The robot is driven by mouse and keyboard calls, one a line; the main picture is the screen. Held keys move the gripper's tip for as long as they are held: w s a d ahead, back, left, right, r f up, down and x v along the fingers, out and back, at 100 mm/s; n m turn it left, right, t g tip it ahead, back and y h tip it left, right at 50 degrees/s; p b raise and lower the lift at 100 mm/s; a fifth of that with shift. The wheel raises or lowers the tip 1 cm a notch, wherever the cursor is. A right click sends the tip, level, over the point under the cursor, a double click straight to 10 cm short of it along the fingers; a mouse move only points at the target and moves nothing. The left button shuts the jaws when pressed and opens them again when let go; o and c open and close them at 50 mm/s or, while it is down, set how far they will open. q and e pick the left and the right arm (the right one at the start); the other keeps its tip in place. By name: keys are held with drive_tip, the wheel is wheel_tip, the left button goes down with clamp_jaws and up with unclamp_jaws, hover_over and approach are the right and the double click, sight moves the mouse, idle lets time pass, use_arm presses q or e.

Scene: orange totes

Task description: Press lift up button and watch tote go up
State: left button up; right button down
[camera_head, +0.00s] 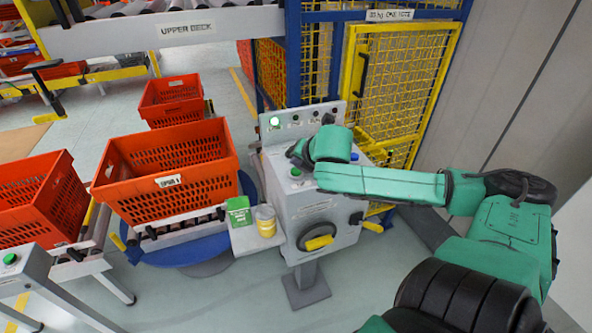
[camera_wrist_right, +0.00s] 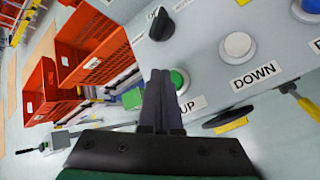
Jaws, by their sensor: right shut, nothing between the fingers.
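The control box (camera_head: 312,210) stands in the middle of the head view. Its green button (camera_head: 296,172) sits on the sloped top. In the right wrist view this green button (camera_wrist_right: 180,80) has an "UP" label beside it, and a white button (camera_wrist_right: 237,45) is labelled "DOWN". My right gripper (camera_head: 296,154) is shut and empty over the panel. In the wrist view its fingertips (camera_wrist_right: 160,73) overlap the edge of the green button; I cannot tell whether they touch it. An orange tote (camera_head: 135,202) rests on the roller platform left of the box. My left gripper is not in view.
A green lamp (camera_head: 274,122) is lit on the back panel. A small side shelf (camera_head: 243,241) holds a green box and a yellow-white can (camera_head: 265,222). Other orange totes (camera_head: 32,200) stand left and behind. A yellow mesh gate (camera_head: 405,85) stands behind the control box.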

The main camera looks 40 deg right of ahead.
drive_tip(key=shift+f, duration=0.1)
drive_tip(key=shift+f, duration=0.3)
